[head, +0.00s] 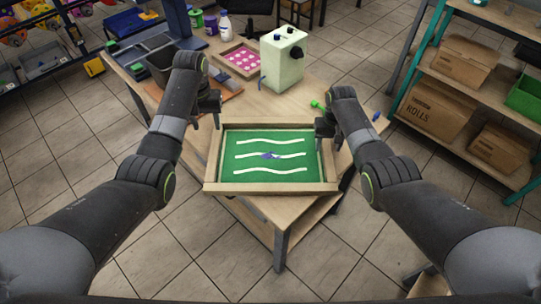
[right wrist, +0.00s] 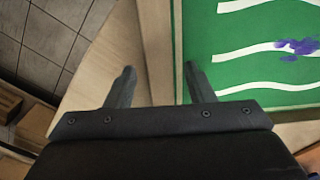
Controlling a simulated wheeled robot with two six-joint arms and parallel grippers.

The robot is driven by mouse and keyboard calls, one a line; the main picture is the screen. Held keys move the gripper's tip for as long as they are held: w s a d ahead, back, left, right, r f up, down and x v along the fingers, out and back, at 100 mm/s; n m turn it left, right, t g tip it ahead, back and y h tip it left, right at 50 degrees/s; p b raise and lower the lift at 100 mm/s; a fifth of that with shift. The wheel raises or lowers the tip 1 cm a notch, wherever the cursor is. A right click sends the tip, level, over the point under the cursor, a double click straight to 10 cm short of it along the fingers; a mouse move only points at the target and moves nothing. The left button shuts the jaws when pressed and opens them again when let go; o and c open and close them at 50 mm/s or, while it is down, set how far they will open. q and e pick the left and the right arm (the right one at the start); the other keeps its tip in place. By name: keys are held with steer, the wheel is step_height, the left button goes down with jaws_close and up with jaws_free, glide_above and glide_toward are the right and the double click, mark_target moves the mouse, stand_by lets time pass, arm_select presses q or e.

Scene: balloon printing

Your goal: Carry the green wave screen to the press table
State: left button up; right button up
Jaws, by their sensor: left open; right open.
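The green wave screen (head: 268,171) is a wooden frame around a green panel with white wavy lines and a small purple smear. It lies at the near corner of the wooden table in the head view. My left gripper (head: 206,121) is open at the frame's far left corner. My right gripper (head: 328,137) is open at the right side of the frame. In the right wrist view, the fingers of my right gripper (right wrist: 158,88) stand apart on either side of the screen's wooden side rail (right wrist: 157,45); contact cannot be told. The green panel (right wrist: 255,60) shows at right there.
On the table (head: 250,108) stand a pale green machine (head: 283,58), a framed pink-dotted screen (head: 242,60), and a white bottle (head: 225,27). A green-handled tool (head: 317,105) lies near my right gripper. Shelves with cardboard boxes (head: 435,108) stand at right. Tiled floor is clear in front.

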step_height(320, 180, up, 10)
steer(key=shift+r, duration=0.25)
stand_by(0.6)
